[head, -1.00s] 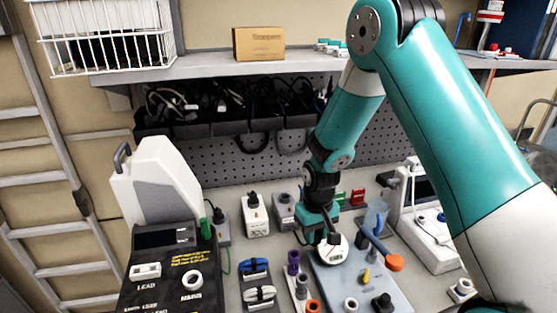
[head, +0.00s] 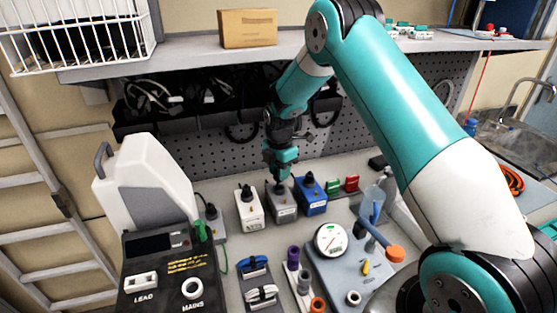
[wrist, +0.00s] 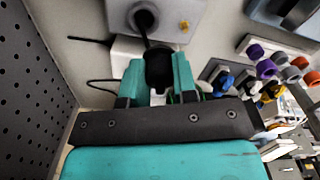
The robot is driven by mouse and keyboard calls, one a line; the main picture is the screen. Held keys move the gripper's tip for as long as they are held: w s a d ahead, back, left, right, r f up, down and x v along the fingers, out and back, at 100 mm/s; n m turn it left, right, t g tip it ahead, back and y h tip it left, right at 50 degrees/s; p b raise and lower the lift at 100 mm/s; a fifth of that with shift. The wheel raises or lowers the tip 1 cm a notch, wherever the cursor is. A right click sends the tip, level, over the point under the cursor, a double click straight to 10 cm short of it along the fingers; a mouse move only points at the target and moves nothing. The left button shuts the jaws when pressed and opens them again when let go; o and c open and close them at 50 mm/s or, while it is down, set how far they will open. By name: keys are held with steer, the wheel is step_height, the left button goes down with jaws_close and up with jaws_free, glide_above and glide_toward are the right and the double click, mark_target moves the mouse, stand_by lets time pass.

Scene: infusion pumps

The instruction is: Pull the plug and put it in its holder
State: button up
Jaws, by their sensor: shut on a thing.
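My gripper (head: 281,172) is upright over the grey box (head: 283,208) in the middle of a row of three boxes. In the wrist view its teal fingers (wrist: 159,66) are shut on the black plug (wrist: 158,69), with a thin dark cord or stem above it. In the head view the plug is mostly hidden by the jaws, right at the top of the grey box. I cannot tell whether it is seated there. A grey box with a round dark opening (wrist: 144,17) and a small yellow part shows at the top of the wrist view.
A white box (head: 249,212) with a black plug stands left of the grey box, and a blue box (head: 313,198) stands right. A perforated panel (head: 345,135) is close behind. A grey board with a dial (head: 331,240) and coloured posts (head: 293,256) lie nearer me.

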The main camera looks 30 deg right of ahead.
steer(key=n, duration=0.1)
steer(key=w+d+n, duration=0.1)
steer(key=n, duration=0.1)
steer(key=shift+w+r, duration=0.3)
steer(key=shift+r, duration=0.1)
steer(key=shift+n, duration=0.7)
steer(key=shift+w+f+b, duration=0.15)
steer(key=shift+f+b, duration=0.45)
steer(key=shift+f, duration=0.45)
steer(key=shift+w+f+b, duration=0.1)
steer(key=shift+f+b, duration=0.45)
steer(key=shift+f, duration=0.45)
steer(key=shift+f+b, duration=1)
steer(key=shift+f, duration=0.25)
steer(key=o, duration=1.5)
steer(key=shift+c, duration=0.2)
steer(key=shift+r, duration=0.15)
step_height(320, 180, up, 7)
steer(key=p, duration=0.4)
